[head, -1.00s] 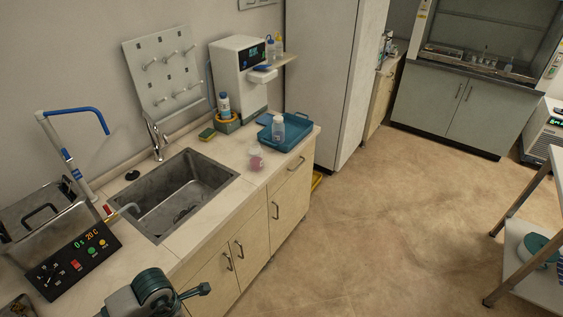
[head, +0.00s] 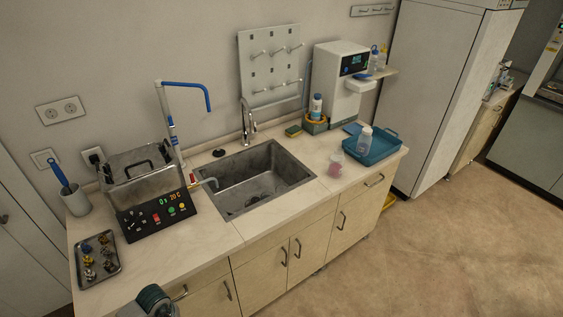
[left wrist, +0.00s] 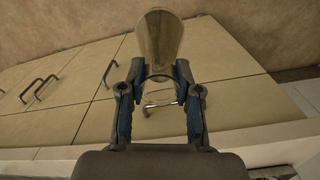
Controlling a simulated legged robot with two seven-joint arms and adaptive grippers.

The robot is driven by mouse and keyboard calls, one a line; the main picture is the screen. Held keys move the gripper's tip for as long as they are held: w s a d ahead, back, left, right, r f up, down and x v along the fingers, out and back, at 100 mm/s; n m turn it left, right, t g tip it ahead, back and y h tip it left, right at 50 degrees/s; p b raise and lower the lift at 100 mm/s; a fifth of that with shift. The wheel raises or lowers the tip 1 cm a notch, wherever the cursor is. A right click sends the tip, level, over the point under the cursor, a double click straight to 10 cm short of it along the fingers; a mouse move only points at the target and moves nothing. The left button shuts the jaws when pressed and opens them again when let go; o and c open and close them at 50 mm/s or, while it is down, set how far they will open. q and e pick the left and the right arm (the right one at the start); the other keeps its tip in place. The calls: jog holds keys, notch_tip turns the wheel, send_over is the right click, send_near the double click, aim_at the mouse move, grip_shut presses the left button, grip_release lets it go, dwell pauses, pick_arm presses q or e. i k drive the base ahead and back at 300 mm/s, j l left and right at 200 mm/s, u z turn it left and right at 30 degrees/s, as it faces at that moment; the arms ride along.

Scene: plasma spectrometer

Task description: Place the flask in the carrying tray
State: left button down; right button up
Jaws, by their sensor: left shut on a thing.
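In the left wrist view, my left gripper (left wrist: 160,103) is shut on a clear glass flask (left wrist: 159,42), whose wider body points away from the gripper. Cabinet fronts and floor show behind it. In the head view only part of my left arm shows at the bottom edge; the flask is out of that view. A blue-teal tray (head: 384,152), which looks like the carrying tray, lies on the counter's right end. A clear bottle with a white cap (head: 364,141) stands in it at the left. My right gripper is in neither view.
A sink (head: 250,178) is set in the counter (head: 210,240). A white machine (head: 340,82) is behind. A control box (head: 155,213) and a metal tray of small parts (head: 97,262) are at left.

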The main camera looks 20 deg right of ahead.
aim_at(380, 144)
jog(key=i+l, duration=0.1)
jog(key=l, duration=0.8)
jog(key=i+l, duration=0.15)
jog(key=l, duration=0.3)
jog(key=i+l, duration=0.1)
jog(key=l, duration=0.75)
jog(key=i+z, duration=0.05)
